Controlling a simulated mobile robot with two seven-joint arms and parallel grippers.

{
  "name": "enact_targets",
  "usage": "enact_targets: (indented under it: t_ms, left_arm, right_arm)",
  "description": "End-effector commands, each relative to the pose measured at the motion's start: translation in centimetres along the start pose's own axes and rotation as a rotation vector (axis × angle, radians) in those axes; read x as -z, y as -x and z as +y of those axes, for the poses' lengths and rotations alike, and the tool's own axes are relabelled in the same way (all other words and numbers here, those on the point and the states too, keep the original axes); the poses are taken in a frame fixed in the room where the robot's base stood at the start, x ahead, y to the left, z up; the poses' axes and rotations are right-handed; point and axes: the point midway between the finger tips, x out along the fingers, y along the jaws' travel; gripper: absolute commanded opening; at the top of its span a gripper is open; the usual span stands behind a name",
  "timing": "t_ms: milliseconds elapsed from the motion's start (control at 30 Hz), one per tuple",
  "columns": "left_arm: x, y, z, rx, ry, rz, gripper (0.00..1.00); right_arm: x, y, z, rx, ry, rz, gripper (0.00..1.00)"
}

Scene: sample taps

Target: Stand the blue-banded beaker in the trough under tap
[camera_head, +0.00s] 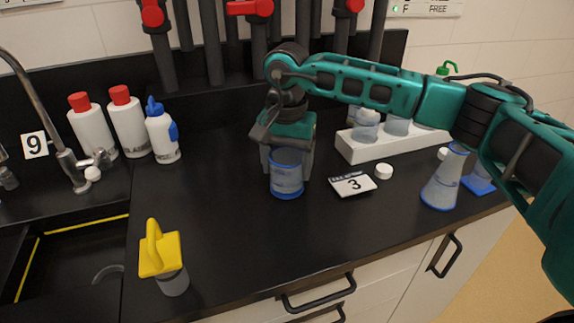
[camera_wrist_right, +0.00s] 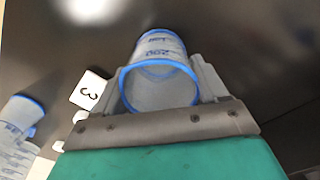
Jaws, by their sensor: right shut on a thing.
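The blue-banded beaker (camera_head: 286,184) is clear, with a blue rim and base, and is upright on or just above the black counter. My right gripper (camera_head: 287,162) comes down over it and is shut on it. In the right wrist view the beaker (camera_wrist_right: 160,88) sits between the two jaws, its blue rim facing the camera. A metal tap (camera_head: 32,110) with a sign 9 (camera_head: 35,145) stands at the left, above a dark sunken trough (camera_head: 75,229) with yellow edge lines. My left gripper is not in view.
A yellow-handled object (camera_head: 161,257) stands near the trough's right edge. Two white bottles with red caps (camera_head: 92,128) and a blue-topped bottle (camera_head: 162,135) stand behind. A sign 3 (camera_head: 352,185), a white cap (camera_head: 384,171) and a conical flask (camera_head: 444,180) are to the right.

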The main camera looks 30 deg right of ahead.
Motion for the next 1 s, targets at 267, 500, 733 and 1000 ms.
enact_targets:
  t_ms: [267,500,733,1000]
  left_arm:
    - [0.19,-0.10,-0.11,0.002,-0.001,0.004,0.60]
    - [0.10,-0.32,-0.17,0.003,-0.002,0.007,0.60]
    - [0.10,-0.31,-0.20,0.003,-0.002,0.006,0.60]
    - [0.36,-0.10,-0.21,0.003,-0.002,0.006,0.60]
  right_arm:
    - [0.03,-0.77,-0.02,0.002,0.000,0.001,0.43]
    - [0.02,-1.08,-0.02,0.001,0.000,0.001,0.79]
    - [0.01,-1.08,-0.02,0.001,0.000,0.001,0.98]
    - [0.01,-0.67,-0.03,0.002,0.000,0.001,0.98]
